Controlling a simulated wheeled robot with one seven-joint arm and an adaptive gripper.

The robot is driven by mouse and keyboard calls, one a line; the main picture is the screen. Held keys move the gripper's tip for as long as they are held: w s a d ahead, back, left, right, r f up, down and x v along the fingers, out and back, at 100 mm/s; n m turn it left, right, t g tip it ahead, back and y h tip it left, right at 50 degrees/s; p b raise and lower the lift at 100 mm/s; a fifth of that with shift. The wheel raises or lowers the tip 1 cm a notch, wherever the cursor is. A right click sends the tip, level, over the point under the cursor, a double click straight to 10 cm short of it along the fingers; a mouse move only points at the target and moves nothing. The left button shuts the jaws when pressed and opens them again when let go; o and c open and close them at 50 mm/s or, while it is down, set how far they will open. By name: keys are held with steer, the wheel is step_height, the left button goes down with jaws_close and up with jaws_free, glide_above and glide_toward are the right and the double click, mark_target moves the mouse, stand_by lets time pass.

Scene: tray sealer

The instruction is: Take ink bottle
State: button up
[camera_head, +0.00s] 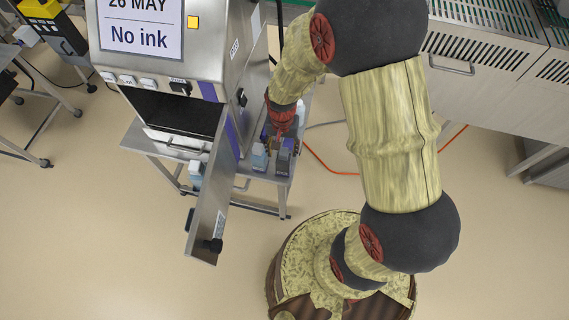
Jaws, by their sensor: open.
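Small bottles stand on the side shelf of the printer stand: a pale blue-white bottle (259,158) and a dark bottle (284,160) to its right. I cannot tell which is the ink bottle, as they are small and carry no readable label. My gripper (275,137) reaches down over the shelf, just behind these bottles. Its fingers are small and partly lost against the things there; I cannot see anything held or whether it touches a bottle.
The printer (215,50) shows "No ink" on its screen (140,28). Its lower door (210,200) hangs open towards the front, left of the shelf. Another pale bottle (195,172) shows beside it. A steel machine (490,85) stands right. An orange cable (325,167) crosses the floor.

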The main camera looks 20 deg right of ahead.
mark_target(284, 165)
steer(key=shift+f, duration=0.35)
step_height(284, 165, down, 11)
steer(key=b, duration=0.4)
steer(key=shift+d+f, duration=0.15)
steer(key=shift+f, duration=0.05)
steer(key=shift+c, duration=1)
steer(key=shift+r, duration=0.1)
steer(key=c, duration=1.1)
